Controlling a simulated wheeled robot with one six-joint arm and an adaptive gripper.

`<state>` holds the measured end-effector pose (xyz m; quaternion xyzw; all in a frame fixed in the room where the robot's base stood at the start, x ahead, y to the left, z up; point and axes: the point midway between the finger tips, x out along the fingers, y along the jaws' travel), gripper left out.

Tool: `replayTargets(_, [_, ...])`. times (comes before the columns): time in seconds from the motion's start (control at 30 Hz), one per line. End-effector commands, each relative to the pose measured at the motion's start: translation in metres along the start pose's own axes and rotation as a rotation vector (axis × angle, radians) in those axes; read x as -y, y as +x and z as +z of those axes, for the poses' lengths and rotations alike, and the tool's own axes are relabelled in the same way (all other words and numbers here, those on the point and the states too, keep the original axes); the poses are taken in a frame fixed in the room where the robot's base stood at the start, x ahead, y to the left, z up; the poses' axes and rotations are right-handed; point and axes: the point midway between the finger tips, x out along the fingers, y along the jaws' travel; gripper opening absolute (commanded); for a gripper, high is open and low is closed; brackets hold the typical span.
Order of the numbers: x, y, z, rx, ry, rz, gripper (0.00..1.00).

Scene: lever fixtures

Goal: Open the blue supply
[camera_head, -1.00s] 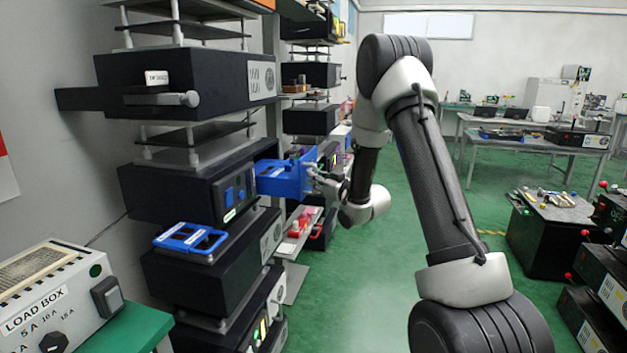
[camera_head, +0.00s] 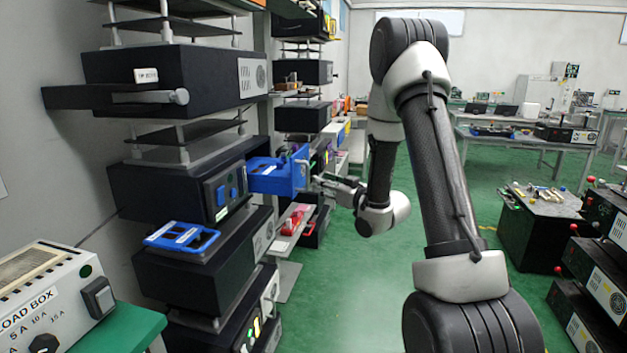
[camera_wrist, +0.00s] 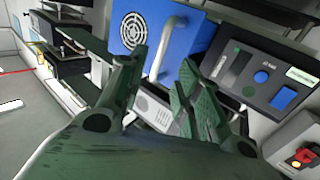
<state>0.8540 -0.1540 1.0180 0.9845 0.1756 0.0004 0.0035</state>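The blue supply (camera_head: 272,175) sticks out of a black housing on the left rack in the head view. In the wrist view its blue face (camera_wrist: 150,28) has a round vent and a grey bar handle (camera_wrist: 166,48). My gripper (camera_head: 322,184) is just to the right of the supply's front in the head view, seemingly a little apart from it. In the wrist view my gripper (camera_wrist: 163,78) has its two fingers spread. The handle shows beyond and between the fingertips, and the fingers are not closed on it.
A control panel with blue buttons (camera_wrist: 262,77) is beside the supply. A blue tray-like frame (camera_head: 181,237) lies on the black unit below. A load box (camera_head: 50,300) stands at the front left. Green floor (camera_head: 330,290) is open in the middle; black units (camera_head: 590,285) stand at the right.

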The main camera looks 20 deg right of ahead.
Motion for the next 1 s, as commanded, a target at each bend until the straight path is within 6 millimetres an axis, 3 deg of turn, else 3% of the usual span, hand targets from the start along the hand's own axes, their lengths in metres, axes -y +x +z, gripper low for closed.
replayTargets(0.1, [-0.001,-0.02,0.0,0.0,0.0,0.003,0.34])
replayTargets(0.23, [0.0,-0.032,0.0,0.001,0.0,0.0,0.34])
replayTargets(0.8, [0.0,-0.035,0.002,0.009,-0.002,0.0,0.34])
replayTargets(0.87, [-0.001,-0.035,0.011,0.044,-0.003,0.002,0.34])
replayTargets(0.93, [-0.004,-0.037,0.032,0.134,-0.003,0.015,0.34])
replayTargets(1.0, [-0.011,-0.047,0.066,0.281,0.001,0.048,0.34])
